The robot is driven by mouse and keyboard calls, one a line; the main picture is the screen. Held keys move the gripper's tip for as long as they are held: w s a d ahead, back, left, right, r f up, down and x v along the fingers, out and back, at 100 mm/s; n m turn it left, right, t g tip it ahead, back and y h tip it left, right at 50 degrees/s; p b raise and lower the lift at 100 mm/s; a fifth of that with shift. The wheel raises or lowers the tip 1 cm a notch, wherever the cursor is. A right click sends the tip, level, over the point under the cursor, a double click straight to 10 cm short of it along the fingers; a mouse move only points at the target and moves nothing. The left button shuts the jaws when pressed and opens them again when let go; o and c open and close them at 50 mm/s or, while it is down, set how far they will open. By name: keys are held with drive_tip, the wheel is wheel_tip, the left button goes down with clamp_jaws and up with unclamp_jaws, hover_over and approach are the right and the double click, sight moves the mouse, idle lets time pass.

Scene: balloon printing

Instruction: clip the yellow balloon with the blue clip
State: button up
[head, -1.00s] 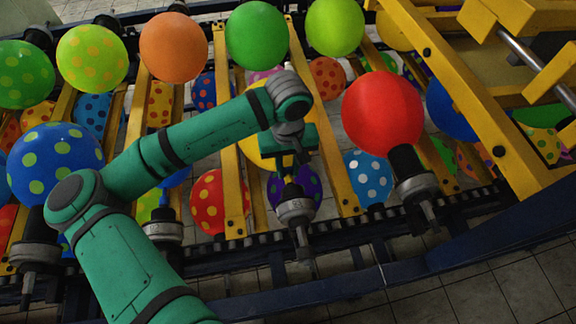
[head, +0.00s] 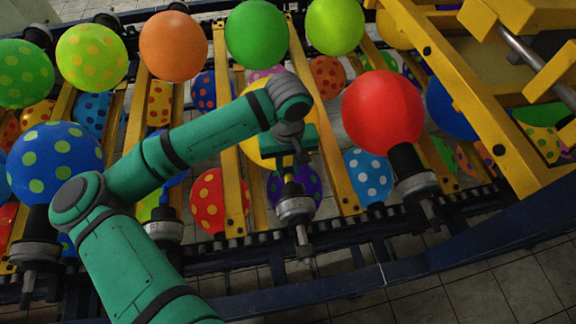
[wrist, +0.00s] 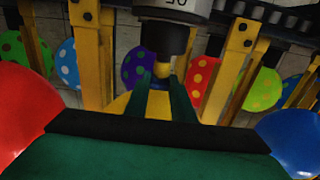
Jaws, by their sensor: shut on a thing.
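The yellow balloon (head: 254,150) sits mostly behind my arm in the head view, on a black nozzle with a grey collar (head: 296,208). In the wrist view its yellow neck (wrist: 162,72) runs down from the black nozzle (wrist: 162,38) between my two green fingers. My gripper (wrist: 161,82) is at this neck, just beside the nozzle, and appears shut around it; it also shows in the head view (head: 290,176). The fingertips are partly hidden in the head view. I see no blue clip in either view; whether one is between the fingers is hidden.
A red balloon (head: 382,112) stands close on the right and a blue spotted balloon (head: 54,160) on the left, each on its own nozzle. Yellow frame bars (head: 480,100) rise at the right. Several more balloons hang behind and below between yellow rails.

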idle(0.3)
drive_tip(key=o, duration=1)
drive_tip(key=shift+r, duration=4.45)
drive_tip(key=shift+s, duration=0.1)
